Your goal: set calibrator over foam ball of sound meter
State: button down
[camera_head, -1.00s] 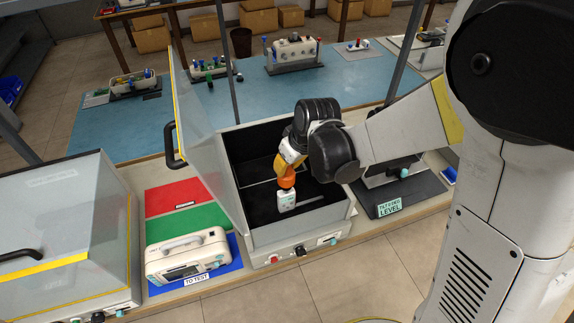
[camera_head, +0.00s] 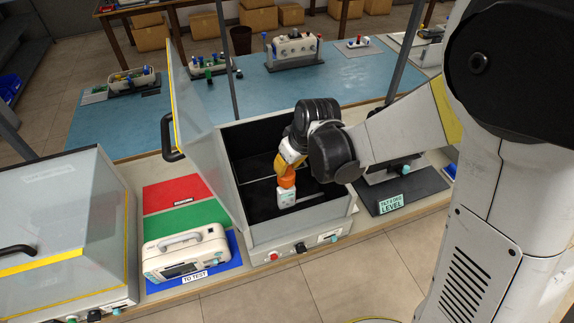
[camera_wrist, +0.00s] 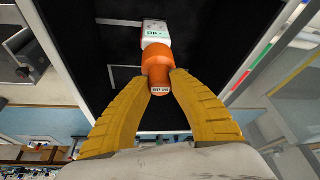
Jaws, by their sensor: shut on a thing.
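My gripper (camera_wrist: 161,82) is shut on the orange calibrator (camera_wrist: 157,58), with its yellow fingers on either side of it. In the head view the calibrator (camera_head: 287,178) hangs below the gripper inside the open black-lined chamber (camera_head: 325,222). The white sound meter (camera_head: 286,198) stands in the chamber directly under the calibrator. In the wrist view the meter (camera_wrist: 155,33) lines up with the calibrator's far end. The foam ball does not show; I cannot tell whether the calibrator is fully around it.
The chamber's clear lid (camera_head: 205,140) is tilted up on the left with a black handle. A white monitor (camera_head: 186,254) sits on the blue mat to the left. A tilt stand (camera_head: 415,192) is at the right. A second closed chamber (camera_head: 60,235) stands far left.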

jog(key=shift+f+b, duration=0.4)
jog(key=shift+f, duration=0.1)
jog(key=c, duration=1.2)
grip_release()
jog(key=shift+r, duration=0.15)
jog(key=v, duration=1.2)
jog(key=s+d+f+m+t+h+b, duration=0.2)
jog(key=s+d+f+m+b, duration=0.3)
jog(key=s+d+b, duration=0.3)
jog(key=s+d+m+t, duration=0.1)
jog(key=s+d, duration=0.3)
jog(key=s, duration=0.2)
jog(key=shift+d+m+t+b, duration=0.3)
jog(key=shift+d+m, duration=0.1)
